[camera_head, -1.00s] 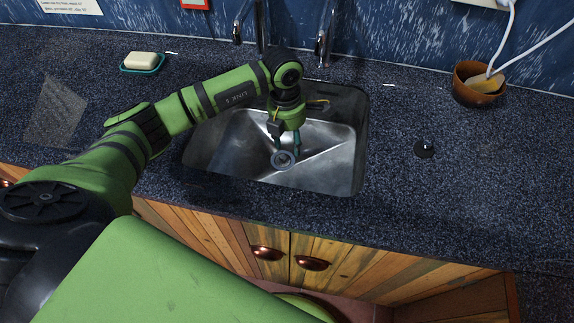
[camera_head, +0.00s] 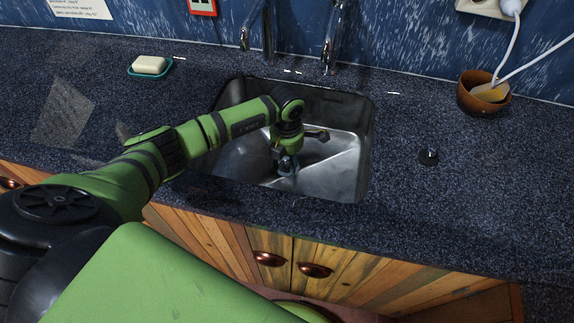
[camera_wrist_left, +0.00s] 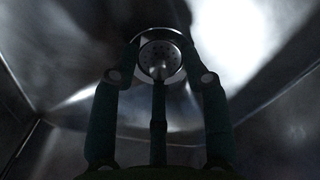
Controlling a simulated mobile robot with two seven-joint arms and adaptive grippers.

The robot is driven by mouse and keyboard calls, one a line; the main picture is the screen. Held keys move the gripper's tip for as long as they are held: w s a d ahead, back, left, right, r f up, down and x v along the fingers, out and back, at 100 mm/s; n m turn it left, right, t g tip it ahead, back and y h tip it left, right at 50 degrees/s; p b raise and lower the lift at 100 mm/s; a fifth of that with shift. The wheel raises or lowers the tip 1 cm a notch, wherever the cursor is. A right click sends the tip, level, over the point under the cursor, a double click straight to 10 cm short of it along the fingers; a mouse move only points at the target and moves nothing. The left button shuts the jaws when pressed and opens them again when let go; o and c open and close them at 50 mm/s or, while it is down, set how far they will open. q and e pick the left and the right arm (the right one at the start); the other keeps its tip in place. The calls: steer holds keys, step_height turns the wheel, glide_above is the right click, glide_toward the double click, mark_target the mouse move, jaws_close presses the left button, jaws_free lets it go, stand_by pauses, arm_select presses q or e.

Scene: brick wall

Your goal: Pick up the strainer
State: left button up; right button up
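The strainer (camera_wrist_left: 161,53) is a round, perforated metal disc at the bottom of the steel sink (camera_head: 345,172). In the head view, its grey rim (camera_head: 287,171) shows just below my left gripper (camera_head: 287,160), which reaches down into the sink. In the left wrist view, my left gripper (camera_wrist_left: 160,62) has its dark fingers spread. Two tips are on either side of the strainer, and a third finger is in the middle, in front of its lower part. I cannot tell whether the tips touch it. My right gripper is not in view.
Faucets (camera_head: 330,50) stand behind the sink. A soap bar (camera_head: 148,64) lies in a teal dish at the left. A small black stopper-like piece (camera_head: 428,157) and a brown bowl (camera_head: 470,98) are on the right counter.

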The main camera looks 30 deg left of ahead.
arm_select(q)
jaws_close()
steer(key=shift+r, duration=0.1)
